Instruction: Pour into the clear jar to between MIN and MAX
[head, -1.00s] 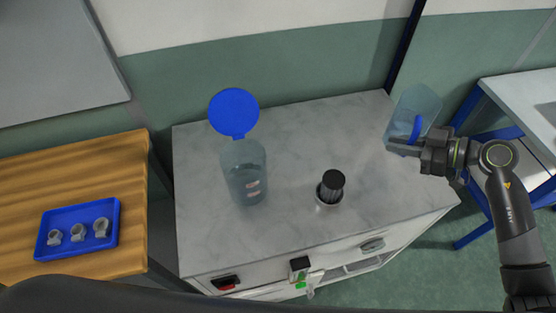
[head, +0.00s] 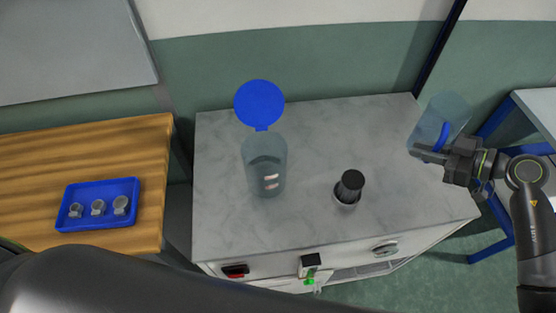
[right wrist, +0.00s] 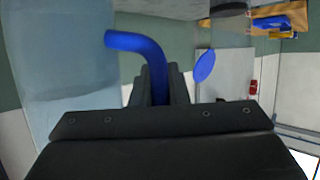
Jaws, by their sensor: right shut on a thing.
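The clear jar (head: 264,178) stands upright on the grey marbled worktop, with its round blue lid (head: 259,103) raised open behind it. Two pale marks show on its front wall; I cannot make out a liquid level. My right gripper (head: 432,149) is shut on the blue handle of a clear pitcher (head: 449,112), held tilted at the right end of the worktop, well away from the jar. In the right wrist view the blue handle (right wrist: 152,62) runs between the fingers and the pitcher wall (right wrist: 65,75) fills the left side. My left gripper is not in view.
A black-capped burner-like item (head: 349,187) stands on the worktop (head: 310,140) between jar and pitcher. A blue tray (head: 128,215) with small grey fittings lies on the wooden table (head: 130,145) at left. A white table with blue legs stands at right.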

